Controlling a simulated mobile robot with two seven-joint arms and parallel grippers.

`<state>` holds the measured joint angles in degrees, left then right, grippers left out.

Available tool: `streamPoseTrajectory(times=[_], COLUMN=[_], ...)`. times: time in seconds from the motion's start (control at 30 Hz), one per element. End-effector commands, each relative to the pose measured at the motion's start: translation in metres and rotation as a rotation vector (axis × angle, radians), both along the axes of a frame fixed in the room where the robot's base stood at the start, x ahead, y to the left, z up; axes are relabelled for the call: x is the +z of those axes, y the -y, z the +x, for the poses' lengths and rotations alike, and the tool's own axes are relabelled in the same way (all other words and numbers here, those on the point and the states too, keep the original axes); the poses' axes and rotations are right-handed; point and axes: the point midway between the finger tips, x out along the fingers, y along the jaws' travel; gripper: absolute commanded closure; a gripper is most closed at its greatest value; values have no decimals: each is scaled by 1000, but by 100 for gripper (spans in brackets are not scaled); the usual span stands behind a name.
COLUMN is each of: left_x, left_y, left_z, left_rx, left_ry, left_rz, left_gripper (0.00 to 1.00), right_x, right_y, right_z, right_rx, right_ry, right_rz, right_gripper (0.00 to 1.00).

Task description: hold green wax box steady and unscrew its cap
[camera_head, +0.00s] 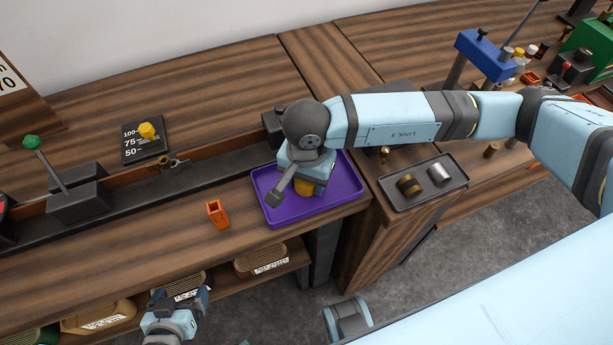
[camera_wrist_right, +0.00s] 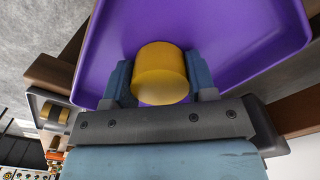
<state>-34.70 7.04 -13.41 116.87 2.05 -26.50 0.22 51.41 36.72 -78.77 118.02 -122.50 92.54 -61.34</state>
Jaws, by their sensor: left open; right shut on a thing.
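No green wax box with a cap can be made out for certain. A green container (camera_head: 38,336) is partly cut off at the bottom left, on the lower shelf. My right gripper (camera_head: 302,183) is over the purple tray (camera_head: 342,192), shut on a yellow cylinder (camera_wrist_right: 160,75). In the right wrist view, the cylinder sits between the two fingers with the tray behind it. In the head view its lower part (camera_head: 304,188) shows under the gripper. My left gripper (camera_head: 181,297) is open and empty, low in front of the shelf, near a labelled brown container.
Labelled brown containers (camera_head: 98,316) line the lower shelf. A small orange holder (camera_head: 217,214) stands on the bench left of the purple tray. A dark tray (camera_head: 423,184) with two cylindrical parts lies to the right. A lever with a green knob (camera_head: 31,142) rises at left.

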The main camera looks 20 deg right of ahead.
Motion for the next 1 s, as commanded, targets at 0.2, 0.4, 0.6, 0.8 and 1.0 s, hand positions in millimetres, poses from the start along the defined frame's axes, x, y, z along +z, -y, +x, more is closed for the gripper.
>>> streamPoseTrajectory(times=[0.2,0.4,0.6,0.8,1.0], left_x=[-2,-6,-5,1,0], left_y=[0,0,0,0,0], left_z=[0,0,0,0,1], left_rx=[0,1,1,2,2], left_ry=[0,-9,-6,-2,6], left_rz=[0,0,-1,-3,-3], left_gripper=[11,11,11,11,11], right_x=[-1,-3,-3,1,28], right_y=[0,0,0,0,0], right_z=[0,0,0,0,1], right_rx=[0,0,0,-1,1], right_ry=[1,1,1,1,5], right_rz=[1,1,1,1,2], right_gripper=[77,32,23,23,23])
